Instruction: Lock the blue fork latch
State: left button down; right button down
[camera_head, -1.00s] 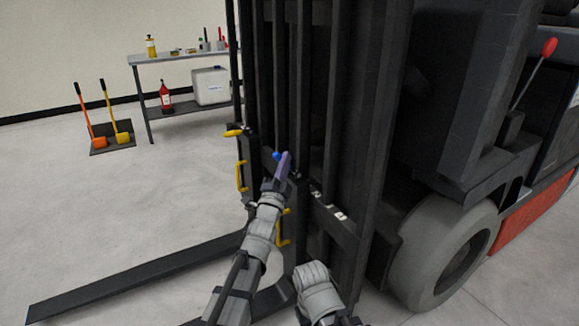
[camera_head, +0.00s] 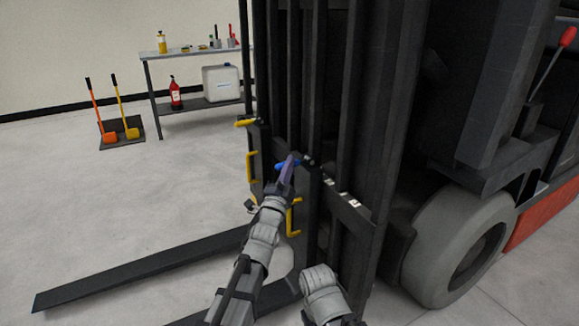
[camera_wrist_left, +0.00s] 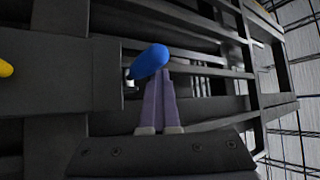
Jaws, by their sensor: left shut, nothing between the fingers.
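The blue fork latch (camera_head: 281,165) is a small blue handle on the forklift's dark carriage bar. In the left wrist view the blue handle (camera_wrist_left: 150,60) is tilted, with its right end higher. My left gripper (camera_head: 289,170) is at the latch, and its purple fingers partly cover it in the head view. In the left wrist view the left gripper (camera_wrist_left: 161,78) is shut with its fingers side by side. Their tips are right at the handle's underside; I cannot tell if they touch. Nothing is held between them. My right gripper is out of view; only a right arm link shows.
Yellow handles (camera_head: 252,166) stand on the carriage to the left. A yellow part (camera_wrist_left: 5,68) is at the left wrist view's edge. A fork (camera_head: 140,271) extends left near the floor. Dark mast rails (camera_head: 345,90) rise behind the latch.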

pick_arm(q)
jog(key=shift+s+a+f, duration=0.1)
jog(key=shift+f, duration=0.4)
jog(key=shift+s+f+b, duration=0.1)
jog(key=shift+s+b, duration=0.05)
jog(key=shift+b, duration=0.2)
jog(key=b+v, duration=0.3)
jog(key=v, duration=0.4)
jog(key=shift+s+r, duration=0.25)
